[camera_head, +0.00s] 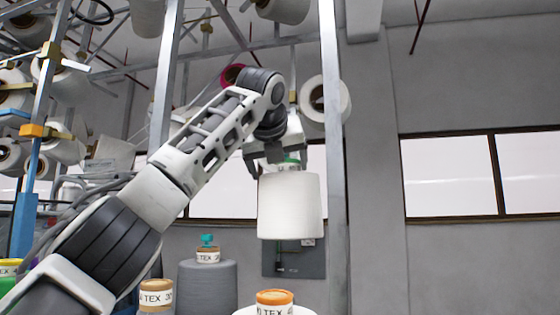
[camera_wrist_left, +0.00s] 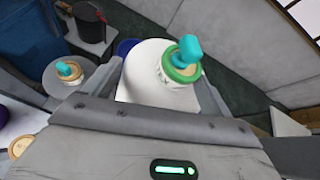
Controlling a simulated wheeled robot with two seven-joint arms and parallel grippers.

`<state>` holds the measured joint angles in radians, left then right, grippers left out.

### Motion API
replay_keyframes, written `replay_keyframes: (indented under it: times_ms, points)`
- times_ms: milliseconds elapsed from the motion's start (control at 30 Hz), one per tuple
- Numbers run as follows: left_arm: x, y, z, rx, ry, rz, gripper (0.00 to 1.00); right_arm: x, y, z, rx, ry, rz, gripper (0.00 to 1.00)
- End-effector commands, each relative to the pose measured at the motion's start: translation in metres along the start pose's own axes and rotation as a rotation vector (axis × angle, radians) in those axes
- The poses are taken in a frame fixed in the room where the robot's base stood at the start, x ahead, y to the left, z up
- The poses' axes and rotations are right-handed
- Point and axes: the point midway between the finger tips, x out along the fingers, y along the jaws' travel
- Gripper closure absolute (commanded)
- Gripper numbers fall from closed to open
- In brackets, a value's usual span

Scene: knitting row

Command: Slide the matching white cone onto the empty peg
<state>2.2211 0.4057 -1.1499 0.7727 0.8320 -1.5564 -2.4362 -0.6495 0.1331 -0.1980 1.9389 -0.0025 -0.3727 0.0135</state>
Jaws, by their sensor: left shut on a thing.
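My left gripper (camera_head: 279,162) is shut on a large white cone (camera_head: 290,207), gripping it near its top. The cone hangs upright in the air beside a grey upright post. In the left wrist view, the white cone (camera_wrist_left: 145,62) has a green-rimmed tube top with a teal knob (camera_wrist_left: 187,50) sticking up from it, between the fingers (camera_wrist_left: 160,85). I cannot make out an empty peg; it may be hidden behind my arm or the posts. My right gripper is not in view.
A grey cone (camera_head: 208,285) with a teal knob stands low in the head view. Tan-topped (camera_head: 156,296) and orange-topped (camera_head: 274,298) cones stand nearby. Metal posts (camera_head: 333,150) rise beside the held cone. White cones (camera_head: 325,99) hang on the rack above. Open space lies right.

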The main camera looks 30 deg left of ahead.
Motion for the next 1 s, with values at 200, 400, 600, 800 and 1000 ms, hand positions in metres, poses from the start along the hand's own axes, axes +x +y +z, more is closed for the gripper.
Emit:
replay_keyframes:
  times_ms: [200,400,600,800,1000]
  points:
    - [0.006,0.003,-0.013,0.002,-0.003,-0.001,0.82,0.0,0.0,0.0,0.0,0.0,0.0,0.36]
    - [0.012,0.006,-0.024,0.0,-0.004,-0.001,0.82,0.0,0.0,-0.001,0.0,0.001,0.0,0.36]
    - [0.018,0.008,-0.035,0.001,-0.004,-0.001,0.82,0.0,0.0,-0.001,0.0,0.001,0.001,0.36]
    - [0.023,0.011,-0.046,0.0,-0.004,-0.001,0.82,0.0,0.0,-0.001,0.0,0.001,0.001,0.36]
    - [0.029,0.013,-0.058,0.001,-0.003,-0.001,0.82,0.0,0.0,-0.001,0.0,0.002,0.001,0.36]
